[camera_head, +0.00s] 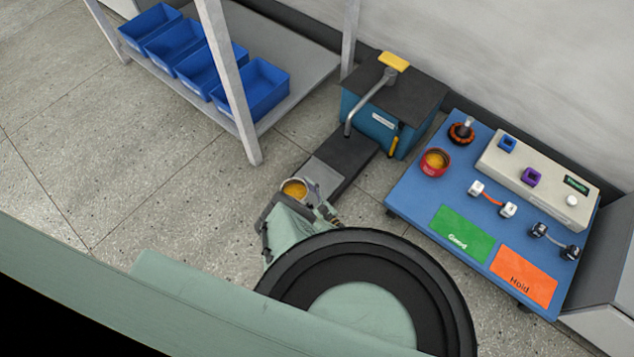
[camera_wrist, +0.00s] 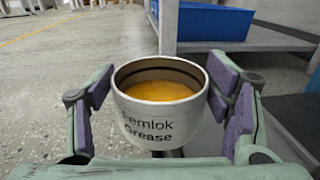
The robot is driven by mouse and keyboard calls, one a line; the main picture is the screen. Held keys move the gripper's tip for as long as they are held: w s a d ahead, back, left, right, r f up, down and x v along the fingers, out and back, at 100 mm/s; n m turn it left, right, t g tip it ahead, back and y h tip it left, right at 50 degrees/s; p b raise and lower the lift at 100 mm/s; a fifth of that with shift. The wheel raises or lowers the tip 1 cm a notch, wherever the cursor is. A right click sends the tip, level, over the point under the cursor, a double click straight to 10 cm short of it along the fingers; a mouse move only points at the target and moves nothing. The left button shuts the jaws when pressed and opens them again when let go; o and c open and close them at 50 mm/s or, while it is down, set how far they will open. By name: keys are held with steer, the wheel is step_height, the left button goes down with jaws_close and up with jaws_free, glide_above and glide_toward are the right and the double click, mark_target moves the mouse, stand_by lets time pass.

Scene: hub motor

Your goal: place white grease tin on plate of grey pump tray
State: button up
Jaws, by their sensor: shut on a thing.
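The white grease tin (camera_wrist: 148,118) is a round open can with yellow grease inside and the words "Femlok Grease" on its side. It is upright between the purple finger pads of my gripper (camera_wrist: 162,105), which is shut on it. In the head view the tin (camera_head: 294,190) shows at the end of my gripper (camera_head: 296,200), near the front end of the grey plate (camera_head: 325,177). That plate lies on the dark tray (camera_head: 347,158) of the blue pump (camera_head: 376,125) with a bent grey handle. I cannot tell the tin's height above the tray or floor.
A blue board (camera_head: 412,203) at the right holds a red tin (camera_head: 434,162), a beige box (camera_head: 545,168), connectors, and green and orange cards. A shelf (camera_head: 310,75) with blue bins (camera_head: 262,88) stands at the back left. Its post (camera_head: 229,80) is left of the pump. Open floor lies left.

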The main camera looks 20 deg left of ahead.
steer(key=w+d+b, duration=0.1)
steer(key=w+b, duration=0.1)
steer(key=w, duration=0.1)
steer(key=w+d+b, duration=0.1)
steer(key=w+b, duration=0.2)
steer(key=w+d+f+b, duration=0.1)
steer(key=w+b, duration=0.1)
steer(key=w, duration=0.1)
steer(key=shift+w, duration=0.25)
steer(key=f+b, duration=0.1)
steer(key=b, duration=0.1)
steer(key=f+b, duration=0.2)
steer(key=b, duration=0.1)
steer(key=shift+w+f, duration=0.3)
steer(key=shift+w, duration=0.05)
steer(key=shift+r, duration=0.1)
steer(key=o, duration=1.2)
steer(key=shift+o, duration=0.2)
